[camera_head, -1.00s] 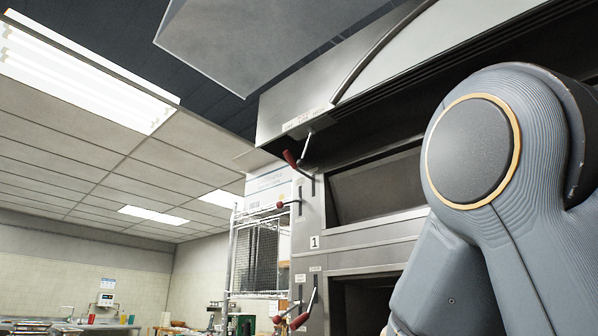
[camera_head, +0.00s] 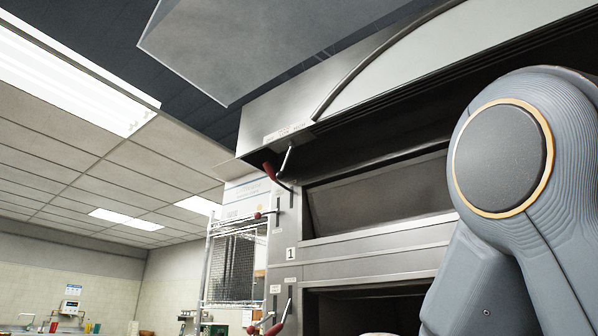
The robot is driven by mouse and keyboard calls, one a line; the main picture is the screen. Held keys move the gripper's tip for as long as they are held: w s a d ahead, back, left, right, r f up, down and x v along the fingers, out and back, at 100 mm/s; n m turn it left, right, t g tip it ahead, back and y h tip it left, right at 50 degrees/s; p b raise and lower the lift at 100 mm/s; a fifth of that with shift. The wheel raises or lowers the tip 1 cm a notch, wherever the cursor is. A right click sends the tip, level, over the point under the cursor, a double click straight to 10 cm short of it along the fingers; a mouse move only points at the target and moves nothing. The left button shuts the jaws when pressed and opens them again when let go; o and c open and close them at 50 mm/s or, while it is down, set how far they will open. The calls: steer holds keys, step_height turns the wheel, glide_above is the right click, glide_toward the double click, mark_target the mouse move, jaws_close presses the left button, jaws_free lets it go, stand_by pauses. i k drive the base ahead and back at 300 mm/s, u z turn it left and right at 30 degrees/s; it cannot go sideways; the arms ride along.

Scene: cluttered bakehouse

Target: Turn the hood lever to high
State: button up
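The hood (camera_head: 262,118) is a grey metal canopy above the oven, with a small label plate (camera_head: 288,131) on its lower front corner; the lettering is too small to read surely. Below the plate hangs a thin lever rod (camera_head: 287,158), slanting down to the left. A dark red grip (camera_head: 270,171) shows near its lower end, with another thin rod running from there down to the right. I cannot tell surely which rod the grip belongs to. My gripper is out of view; only my arm shows, at the right, well apart from the lever.
The oven front (camera_head: 370,254) fills the centre right, marked with a "1" plate (camera_head: 290,254). More red-gripped levers (camera_head: 275,328) are on its left post. A wire rack (camera_head: 235,268) stands left of it. A translucent panel (camera_head: 230,50) hangs above.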

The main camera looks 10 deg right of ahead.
mark_target(279, 174)
steer(key=z, duration=0.15)
steer(key=k, duration=0.3)
steer(key=z, duration=0.35)
steer(key=i, duration=0.8)
steer(key=u, duration=0.5)
